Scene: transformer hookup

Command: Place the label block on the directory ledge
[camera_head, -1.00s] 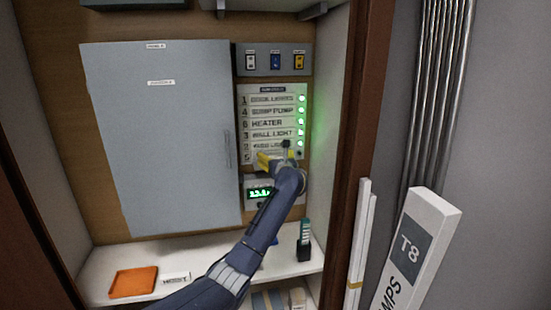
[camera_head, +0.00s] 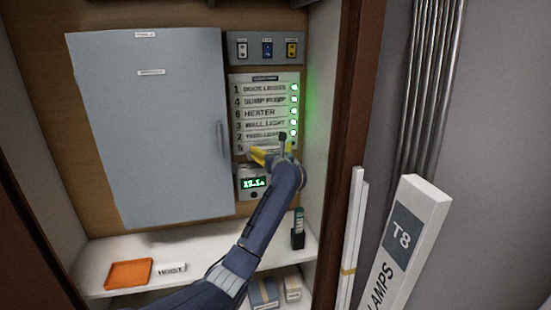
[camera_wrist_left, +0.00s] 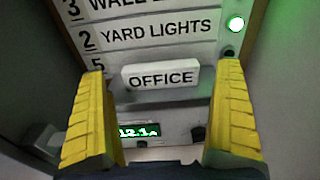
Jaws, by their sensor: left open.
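The white label block reading OFFICE (camera_wrist_left: 160,76) sits at row 5 of the directory (camera_head: 286,79), under YARD LIGHTS. It looks level, and whether its lower edge rests fully on the ledge is hard to see. In the head view my gripper partly covers it. My left gripper (camera_head: 272,151) is open in front of that row. In the left wrist view its yellow fingers (camera_wrist_left: 162,75) stand apart on either side of the block, with gaps between them and it. A second white block, HOIST (camera_head: 171,269), lies on the shelf. My right gripper is not in view.
A meter with a green display (camera_head: 253,184) is just below the directory. A grey cabinet door (camera_head: 150,130) is at left. On the shelf are an orange tray (camera_head: 129,273) and a dark holder (camera_head: 298,238). A long T8 lamps box (camera_head: 420,215) leans at right.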

